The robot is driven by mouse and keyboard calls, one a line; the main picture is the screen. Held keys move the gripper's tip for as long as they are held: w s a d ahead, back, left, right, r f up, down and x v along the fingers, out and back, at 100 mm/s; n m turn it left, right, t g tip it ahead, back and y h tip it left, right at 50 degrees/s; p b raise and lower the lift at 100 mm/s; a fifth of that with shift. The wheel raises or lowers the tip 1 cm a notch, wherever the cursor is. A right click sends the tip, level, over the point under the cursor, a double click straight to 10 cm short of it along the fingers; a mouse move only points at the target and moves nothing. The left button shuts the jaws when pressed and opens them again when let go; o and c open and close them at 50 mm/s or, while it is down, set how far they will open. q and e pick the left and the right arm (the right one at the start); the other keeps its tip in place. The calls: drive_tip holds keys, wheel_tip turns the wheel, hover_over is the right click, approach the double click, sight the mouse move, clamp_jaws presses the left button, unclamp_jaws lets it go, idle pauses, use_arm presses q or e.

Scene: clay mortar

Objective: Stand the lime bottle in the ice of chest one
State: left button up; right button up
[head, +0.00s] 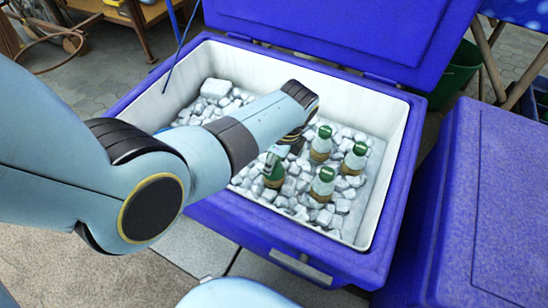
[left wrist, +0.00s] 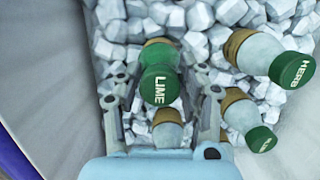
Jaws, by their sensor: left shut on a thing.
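The open blue chest (head: 235,222) has a white inside filled with ice cubes (head: 215,88). My left gripper (head: 277,157) reaches down into it from the left. In the left wrist view, my left gripper (left wrist: 160,88) is closed around the lime bottle (left wrist: 158,84), whose green cap reads LIME. In the head view the green lime bottle (head: 272,172) looks about upright, its tan lower end at the ice; how deep it sits I cannot tell. My right gripper is not in view.
Three pale bottles with green caps stand in the ice near the lime bottle: a rear one (head: 321,142), a right one (head: 355,158) and a front one (head: 322,184). One cap reads HERB (left wrist: 296,70). A closed blue chest (head: 490,200) stands at right. Ice at the back left is free.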

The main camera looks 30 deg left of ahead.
use_arm(q)
drive_tip(key=shift+f, duration=0.2)
drive_tip(key=o, duration=1.7)
